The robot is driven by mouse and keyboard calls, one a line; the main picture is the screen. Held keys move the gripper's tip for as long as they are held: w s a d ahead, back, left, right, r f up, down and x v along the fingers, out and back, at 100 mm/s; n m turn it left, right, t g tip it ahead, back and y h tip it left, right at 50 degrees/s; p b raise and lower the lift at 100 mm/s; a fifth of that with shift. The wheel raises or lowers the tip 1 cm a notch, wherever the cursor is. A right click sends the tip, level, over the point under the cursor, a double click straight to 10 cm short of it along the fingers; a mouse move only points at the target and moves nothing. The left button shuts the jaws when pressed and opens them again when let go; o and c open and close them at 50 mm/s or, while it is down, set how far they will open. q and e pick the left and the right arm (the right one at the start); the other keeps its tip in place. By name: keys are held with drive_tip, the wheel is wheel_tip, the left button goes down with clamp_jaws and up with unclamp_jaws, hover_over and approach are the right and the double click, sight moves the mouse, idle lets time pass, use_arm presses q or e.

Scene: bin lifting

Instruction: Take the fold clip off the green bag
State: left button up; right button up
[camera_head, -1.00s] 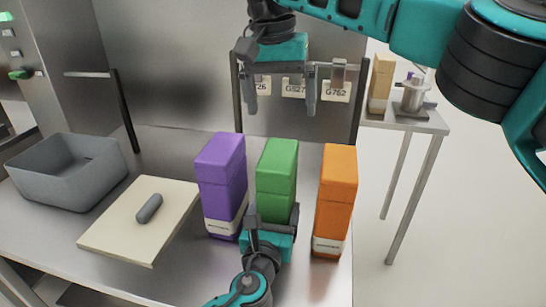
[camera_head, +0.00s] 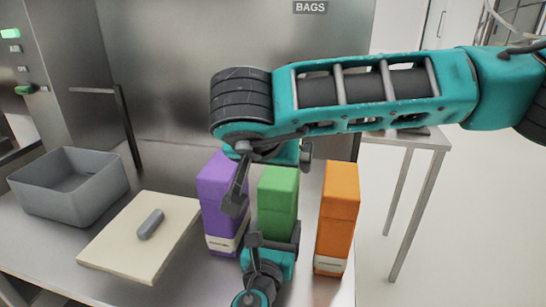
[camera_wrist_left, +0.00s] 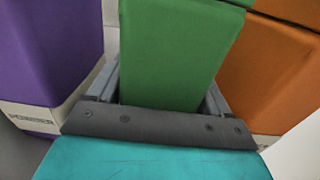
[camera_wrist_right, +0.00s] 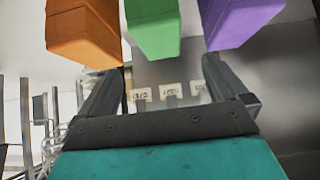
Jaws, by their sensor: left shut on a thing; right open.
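The green bag (camera_head: 278,187) stands upright between two other bags; it also shows in the left wrist view (camera_wrist_left: 178,45). My left gripper (camera_head: 271,238) is shut on its lower front part, one finger on each side. My right gripper (camera_head: 270,182) is open above the bags, its fingers spread to either side of the green bag in the head view. In the right wrist view the green bag (camera_wrist_right: 153,28) shows beyond the open fingers. I cannot make out a fold clip on the green bag; my right arm covers part of the area behind it.
A purple bag (camera_head: 216,184) stands close on the left and an orange bag (camera_head: 340,195) on the right. A cream board (camera_head: 115,248) with a grey cylinder (camera_head: 150,224) and a grey bin (camera_head: 40,195) lie further left. Small labels (camera_wrist_right: 170,89) show behind.

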sight(281, 170)
drive_tip(key=x, duration=1.2)
drive_tip(key=shift+a, duration=0.1)
drive_tip(key=c, duration=1.2)
use_arm(q)
drive_tip(key=shift+f, duration=0.1)
use_arm(e)
drive_tip(key=shift+o, duration=0.2)
drive_tip(key=shift+r, duration=0.25)
drive_tip(key=shift+r, duration=0.9)
drive_tip(key=shift+r, duration=2.05)
use_arm(q)
drive_tip(key=o, duration=1.4)
